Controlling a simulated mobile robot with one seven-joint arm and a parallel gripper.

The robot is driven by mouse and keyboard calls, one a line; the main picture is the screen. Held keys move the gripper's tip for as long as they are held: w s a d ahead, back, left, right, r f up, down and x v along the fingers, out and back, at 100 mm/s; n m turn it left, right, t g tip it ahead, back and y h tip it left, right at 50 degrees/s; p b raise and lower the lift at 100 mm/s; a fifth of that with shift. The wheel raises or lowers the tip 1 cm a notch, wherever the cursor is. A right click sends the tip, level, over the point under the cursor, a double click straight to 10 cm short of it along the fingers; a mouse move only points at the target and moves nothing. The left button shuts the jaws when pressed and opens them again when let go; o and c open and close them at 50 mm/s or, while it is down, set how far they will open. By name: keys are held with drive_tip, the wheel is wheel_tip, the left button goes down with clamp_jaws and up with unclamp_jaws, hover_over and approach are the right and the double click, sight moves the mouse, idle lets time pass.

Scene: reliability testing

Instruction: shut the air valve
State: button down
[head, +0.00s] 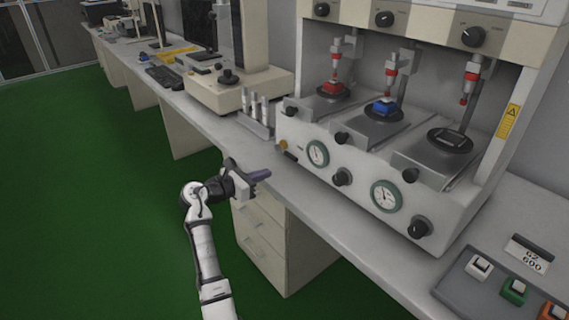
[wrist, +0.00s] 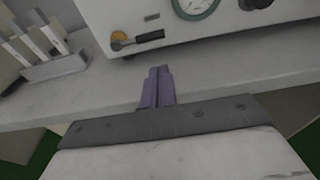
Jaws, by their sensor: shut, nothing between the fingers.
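The air valve (head: 290,155) is a small black lever with a brass-yellow round fitting at its left end. It sits low on the left part of the test machine's white front. In the wrist view the valve (wrist: 148,37) shows its lever pointing right, close to level. My gripper (head: 268,174) is in front of the bench edge, short of the valve and apart from it. In the wrist view my gripper (wrist: 158,70) has its purple fingers together and empty, below the lever. The valve is fully in sight in the wrist view.
The test machine (head: 330,185) carries green-rimmed gauges (head: 318,153) and black knobs. The bench edge and a drawer cabinet (head: 262,225) lie close to my arm. A switch panel (head: 500,290) is at lower right. The green floor at left is clear.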

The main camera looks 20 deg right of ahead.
sight(286, 153)
drive_tip(key=shift+d, duration=0.1)
drive_tip(key=x, duration=0.9)
drive_tip(key=shift+w+d+p, duration=0.25)
drive_tip(key=shift+d+p, duration=0.05)
drive_tip(key=shift+r+p, duration=0.1)
drive_tip(key=shift+p, duration=0.25)
drive_tip(key=shift+s+r+n+p, duration=0.1)
drive_tip(key=shift+r+n+p, duration=0.15)
drive_tip(key=shift+p, duration=0.4)
